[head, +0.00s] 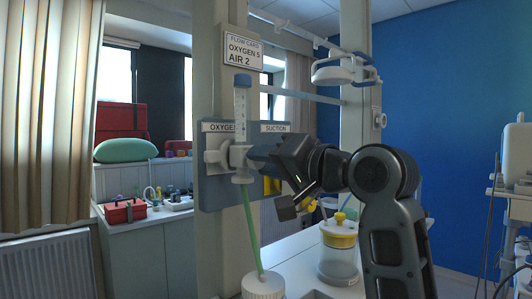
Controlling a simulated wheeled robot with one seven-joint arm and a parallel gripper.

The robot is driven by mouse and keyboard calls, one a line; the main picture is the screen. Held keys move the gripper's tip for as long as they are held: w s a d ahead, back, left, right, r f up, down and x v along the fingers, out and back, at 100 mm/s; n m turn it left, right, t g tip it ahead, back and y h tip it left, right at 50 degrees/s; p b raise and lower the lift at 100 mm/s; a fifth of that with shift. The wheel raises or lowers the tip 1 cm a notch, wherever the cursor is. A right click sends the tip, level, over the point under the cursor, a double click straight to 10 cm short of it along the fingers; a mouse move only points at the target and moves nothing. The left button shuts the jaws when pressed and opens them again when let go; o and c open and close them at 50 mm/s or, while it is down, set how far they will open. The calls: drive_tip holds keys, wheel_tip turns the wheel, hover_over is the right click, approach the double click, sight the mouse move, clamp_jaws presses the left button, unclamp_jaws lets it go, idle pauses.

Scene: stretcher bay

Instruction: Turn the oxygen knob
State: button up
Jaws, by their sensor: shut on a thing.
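The oxygen flowmeter (241,112), a clear upright tube with a white body, is mounted on the blue-grey wall panel (217,190) under the OXYGEN label. A round white fitting (213,157) is on its left side. My gripper (256,154) reaches in from the right and is shut at the right side of the flowmeter body, on the oxygen knob, which its fingers hide. A flow card (243,51) above reads OXYGEN 5, AIR 2. The level in the tube is too small to read. A green tube runs down from the flowmeter to a white-lidded jar (263,285).
The SUCTION label (275,128) and a yellow part (272,186) are just behind my gripper. A yellow-lidded canister (339,250) stands below my arm. A white post (357,100) rises behind. A counter with a red box (125,211) is at left.

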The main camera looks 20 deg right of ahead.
drive_tip(key=m, duration=0.5)
drive_tip(key=shift+f, duration=0.1)
drive_tip(key=shift+m, duration=0.4)
drive_tip(key=o, duration=1.1)
drive_tip(key=shift+c, duration=0.2)
drive_tip(key=b+v, duration=0.1)
drive_tip(key=v, duration=0.7)
drive_tip(key=shift+b, duration=0.3)
drive_tip(key=shift+w, duration=0.1)
